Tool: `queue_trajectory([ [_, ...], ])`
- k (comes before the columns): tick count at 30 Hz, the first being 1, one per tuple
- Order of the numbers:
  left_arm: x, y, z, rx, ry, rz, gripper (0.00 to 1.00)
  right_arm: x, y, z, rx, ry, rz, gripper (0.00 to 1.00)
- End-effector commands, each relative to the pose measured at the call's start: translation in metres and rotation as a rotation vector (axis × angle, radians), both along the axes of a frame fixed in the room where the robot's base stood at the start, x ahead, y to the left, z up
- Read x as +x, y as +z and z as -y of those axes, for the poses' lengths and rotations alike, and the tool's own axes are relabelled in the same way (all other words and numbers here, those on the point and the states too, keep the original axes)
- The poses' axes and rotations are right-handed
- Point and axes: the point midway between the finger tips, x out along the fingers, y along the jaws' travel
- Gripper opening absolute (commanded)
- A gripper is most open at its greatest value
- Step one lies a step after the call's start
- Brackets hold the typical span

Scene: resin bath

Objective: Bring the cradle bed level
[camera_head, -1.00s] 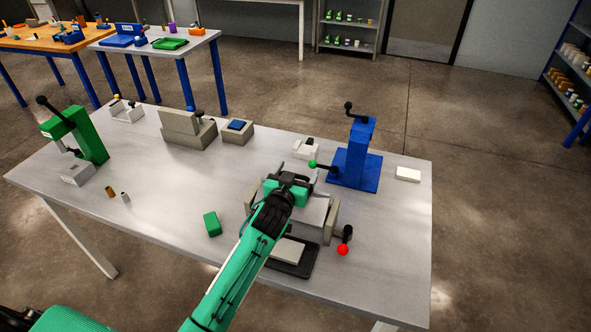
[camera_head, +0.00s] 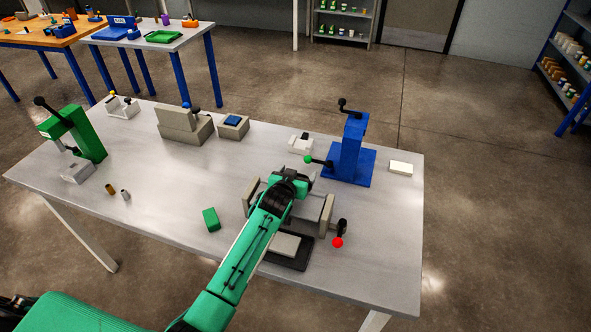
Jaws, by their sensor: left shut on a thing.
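The cradle stands near the right front of the table, with a grey side wall (camera_head: 326,213) at its right and another at its left. Its pale grey bed (camera_head: 307,207) lies between the walls, partly hidden by my arm; I cannot tell its exact tilt. My left gripper (camera_head: 300,178) reaches over the cradle to the bed's far side and is shut, seemingly on the bed's far edge; my wrist hides most of the contact. My right gripper is out of view.
A blue press (camera_head: 350,150) with a green-knobbed lever stands just behind the cradle. A black tray (camera_head: 290,262) with a pale block is in front. A green block (camera_head: 211,220) lies to the left.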

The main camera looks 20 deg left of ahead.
Motion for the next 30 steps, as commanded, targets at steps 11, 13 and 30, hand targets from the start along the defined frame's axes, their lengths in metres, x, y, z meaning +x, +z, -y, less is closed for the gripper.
queue_trajectory([
  [11,-0.0028,-0.0128,0.0021,-0.001,-0.001,-0.044,0.43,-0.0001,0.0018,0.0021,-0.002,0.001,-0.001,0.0],
  [13,-0.003,-0.0133,0.0021,-0.001,-0.001,-0.045,0.43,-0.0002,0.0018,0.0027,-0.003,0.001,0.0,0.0],
  [30,-0.0087,-0.005,0.0002,0.0,0.0,-0.031,0.93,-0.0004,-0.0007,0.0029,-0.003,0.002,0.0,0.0],
])
